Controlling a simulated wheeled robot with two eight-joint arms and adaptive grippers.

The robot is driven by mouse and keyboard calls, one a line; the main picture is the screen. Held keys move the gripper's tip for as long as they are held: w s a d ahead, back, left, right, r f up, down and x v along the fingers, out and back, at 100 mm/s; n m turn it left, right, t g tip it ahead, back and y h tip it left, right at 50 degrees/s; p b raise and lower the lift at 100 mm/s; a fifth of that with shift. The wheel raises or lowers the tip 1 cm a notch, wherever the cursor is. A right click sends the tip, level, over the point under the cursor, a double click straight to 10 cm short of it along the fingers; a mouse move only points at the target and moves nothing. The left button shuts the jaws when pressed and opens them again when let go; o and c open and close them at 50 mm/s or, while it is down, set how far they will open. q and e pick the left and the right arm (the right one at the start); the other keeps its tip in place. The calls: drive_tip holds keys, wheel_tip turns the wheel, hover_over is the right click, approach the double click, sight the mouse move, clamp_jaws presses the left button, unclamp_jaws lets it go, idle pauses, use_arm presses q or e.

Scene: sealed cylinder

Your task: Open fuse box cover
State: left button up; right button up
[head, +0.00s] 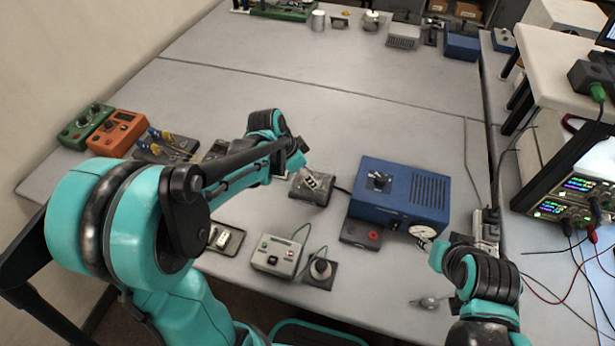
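A blue box (402,192) with a vented top, a dark knob on top and a round white gauge on its front stands right of centre. I cannot tell for sure which thing is the fuse box, and no cover can be made out clearly. My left gripper (308,176) reaches over the table from the left, at a small dark block (310,190) with pale parts on top; its fingers are too small to read. My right gripper (427,243) is low at the right, close to the gauge of the blue box, and its fingers are unclear too.
A grey control box (277,256) and a small dark knob unit (320,271) stand at the front. Orange (118,133) and green (86,126) meters stand at the left. A power strip (487,232) and cables lie at the right.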

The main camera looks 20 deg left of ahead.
use_arm(q)
drive_tip(key=shift+d+f, duration=0.1)
clamp_jaws()
drive_tip(key=shift+w, duration=0.1)
